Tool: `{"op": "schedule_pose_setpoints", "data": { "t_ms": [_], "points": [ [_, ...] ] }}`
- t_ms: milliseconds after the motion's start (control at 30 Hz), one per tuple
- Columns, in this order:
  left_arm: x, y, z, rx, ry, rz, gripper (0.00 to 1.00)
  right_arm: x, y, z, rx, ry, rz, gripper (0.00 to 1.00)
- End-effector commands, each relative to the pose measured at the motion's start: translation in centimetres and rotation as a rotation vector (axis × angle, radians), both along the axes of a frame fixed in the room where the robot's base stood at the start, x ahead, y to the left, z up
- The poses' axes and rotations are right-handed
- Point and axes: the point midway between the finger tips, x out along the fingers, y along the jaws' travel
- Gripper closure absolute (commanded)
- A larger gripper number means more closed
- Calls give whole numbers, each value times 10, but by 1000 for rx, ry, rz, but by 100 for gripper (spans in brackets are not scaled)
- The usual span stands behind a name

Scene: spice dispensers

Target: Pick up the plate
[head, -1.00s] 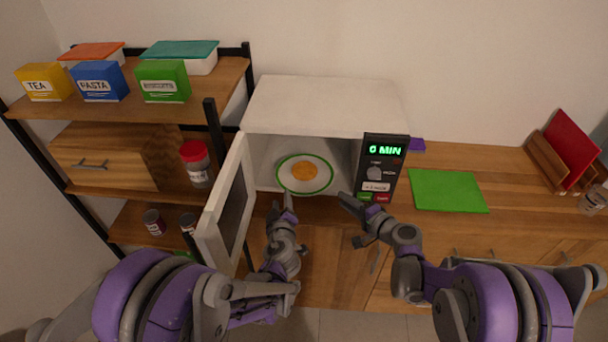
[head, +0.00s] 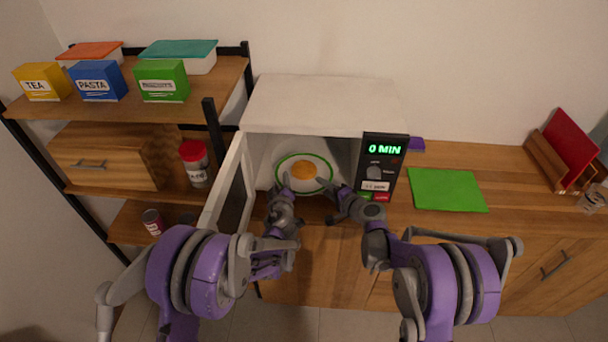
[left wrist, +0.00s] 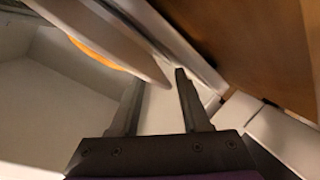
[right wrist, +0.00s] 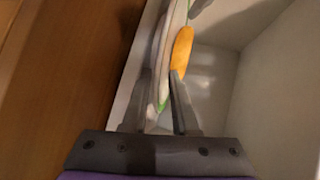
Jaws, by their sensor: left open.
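The white plate with a green rim (head: 322,166) lies in the open microwave (head: 325,103), an orange round food item (head: 303,170) at its middle. My left gripper (head: 284,184) is open at the plate's front left. In the left wrist view the plate's edge (left wrist: 128,38) reaches close to the fingertips (left wrist: 158,76). My right gripper (head: 338,188) is at the plate's front right. In the right wrist view the plate's rim (right wrist: 164,88) runs between its fingers (right wrist: 161,76), which stand apart. Whether the fingers touch the plate I cannot tell.
The microwave door (head: 229,187) stands open at the left, beside my left arm. The control panel (head: 381,165) is close right of my right gripper. A green board (head: 446,190) lies on the counter farther right. A shelf unit (head: 100,192) stands at the left.

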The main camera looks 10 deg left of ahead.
Motion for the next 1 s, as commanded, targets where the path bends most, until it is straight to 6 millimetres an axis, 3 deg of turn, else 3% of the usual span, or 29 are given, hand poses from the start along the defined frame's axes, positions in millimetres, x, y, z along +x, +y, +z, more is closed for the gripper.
{"op": "schedule_pose_setpoints", "data": {
  "t_ms": [133, 300, 400, 1000],
  "points": [
    [0, 0, 0, 0, 0, 0, 54, 0, 0, 0, 0, 0, 0, 73],
    [0, 0, 0, 0, 0, 0, 84, 0, 0, 0, 0, 0, 0, 100],
    [0, 0, 0, 0, 0, 0, 100, 0, 0, 0, 0, 0, 0, 100],
    [-1, 0, 0, 2, 1, 0, 100, 0, 0, 0, -1, -1, 0, 100]
  ]
}}
